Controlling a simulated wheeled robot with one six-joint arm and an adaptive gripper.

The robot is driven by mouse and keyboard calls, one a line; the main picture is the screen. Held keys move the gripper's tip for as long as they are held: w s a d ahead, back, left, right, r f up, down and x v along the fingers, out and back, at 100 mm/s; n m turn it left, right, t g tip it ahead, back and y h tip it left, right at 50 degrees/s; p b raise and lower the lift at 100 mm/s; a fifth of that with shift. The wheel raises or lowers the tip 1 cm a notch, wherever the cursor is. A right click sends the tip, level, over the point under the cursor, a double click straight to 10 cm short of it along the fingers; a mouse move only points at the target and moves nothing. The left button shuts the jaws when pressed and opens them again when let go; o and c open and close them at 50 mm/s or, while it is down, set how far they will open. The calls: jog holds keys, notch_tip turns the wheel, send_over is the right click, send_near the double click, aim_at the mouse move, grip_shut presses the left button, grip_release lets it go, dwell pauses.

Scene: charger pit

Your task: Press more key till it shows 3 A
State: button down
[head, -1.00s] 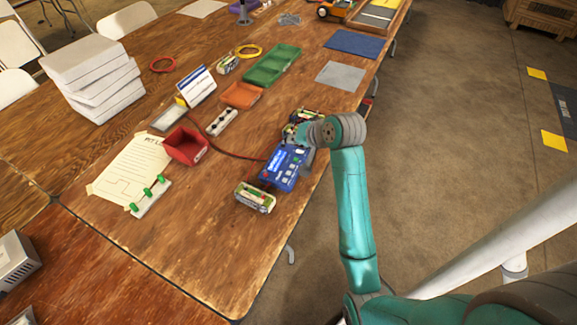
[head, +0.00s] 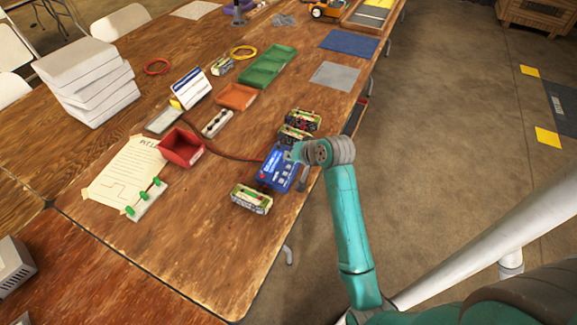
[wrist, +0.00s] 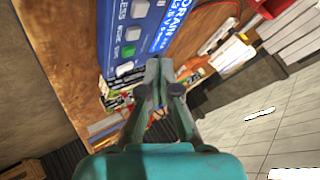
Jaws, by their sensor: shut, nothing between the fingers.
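The blue charger (head: 272,172) lies on the wooden table near its right edge, with pale keys on its face. In the wrist view the charger (wrist: 165,35) shows at the top with white lettering and a column of keys. One key is green (wrist: 128,51); a pale key (wrist: 133,33) beside it seems to be the more key, but the small lettering is hard to read. No display reading can be made out. My gripper (wrist: 158,68) is shut and empty, its tips at the charger's lower edge in the picture. I cannot tell whether they touch it.
Battery packs stand close by: one (head: 251,199) in front of the charger, others (head: 301,121) behind it. A red bin (head: 181,148), an orange tray (head: 236,97) and a white card (head: 191,87) stand to the left. A dark red cable runs to the charger.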

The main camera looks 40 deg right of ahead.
aim_at(290, 167)
jog(key=shift+f, duration=1)
jog(key=shift+f, duration=0.85)
dwell(1.3)
jog(key=shift+r, duration=0.85)
jog(key=shift+r, duration=2.5)
